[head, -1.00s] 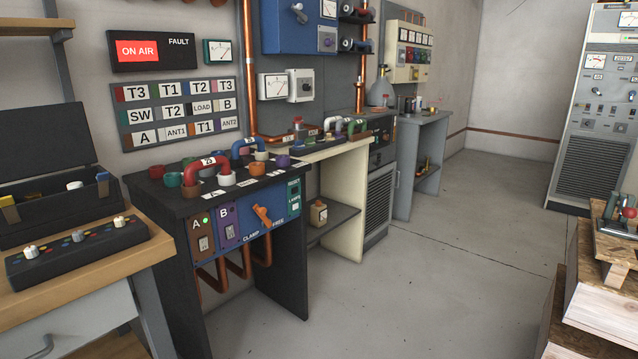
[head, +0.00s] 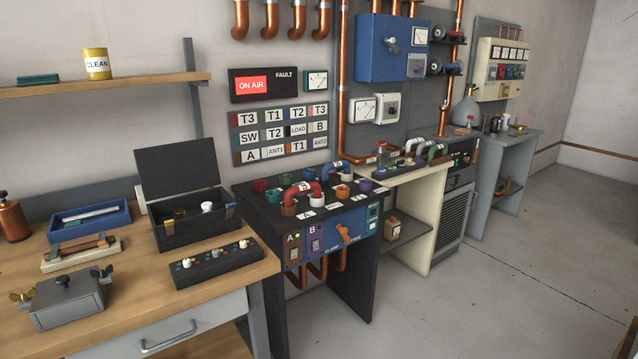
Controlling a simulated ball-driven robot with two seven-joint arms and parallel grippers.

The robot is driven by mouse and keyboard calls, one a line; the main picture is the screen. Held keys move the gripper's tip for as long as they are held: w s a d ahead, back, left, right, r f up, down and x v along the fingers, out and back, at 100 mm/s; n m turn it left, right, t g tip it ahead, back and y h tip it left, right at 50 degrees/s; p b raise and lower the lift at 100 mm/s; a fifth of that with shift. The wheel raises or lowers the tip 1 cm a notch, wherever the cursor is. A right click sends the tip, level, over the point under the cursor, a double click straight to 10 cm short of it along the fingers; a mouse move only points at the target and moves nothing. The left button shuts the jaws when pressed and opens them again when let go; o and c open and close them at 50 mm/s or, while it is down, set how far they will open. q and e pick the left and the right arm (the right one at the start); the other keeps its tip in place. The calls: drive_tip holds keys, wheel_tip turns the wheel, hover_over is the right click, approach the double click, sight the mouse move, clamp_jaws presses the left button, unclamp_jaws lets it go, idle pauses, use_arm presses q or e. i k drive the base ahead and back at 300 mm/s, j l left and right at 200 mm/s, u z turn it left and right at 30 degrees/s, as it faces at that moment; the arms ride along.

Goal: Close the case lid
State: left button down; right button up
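The case (head: 192,233) is a black box on the wooden bench at the left of the head view. Its lid (head: 178,168) stands open, tilted up and back toward the wall. Neither of my grippers is in view.
A black strip with knobs (head: 212,262) lies in front of the case. A black patch table (head: 275,217) stands at right. Open floor lies further right.

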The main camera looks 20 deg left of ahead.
sight(169, 169)
drive_tip(key=i+l+u, duration=0.1)
drive_tip(key=u, duration=0.7)
drive_tip(key=i+l+u, duration=0.2)
drive_tip(key=l, duration=0.15)
drive_tip(key=i+l+u, duration=0.2)
drive_tip(key=l, duration=0.15)
drive_tip(key=l+u, duration=0.25)
drive_tip(key=i+l+u, duration=0.2)
drive_tip(key=l, duration=0.35)
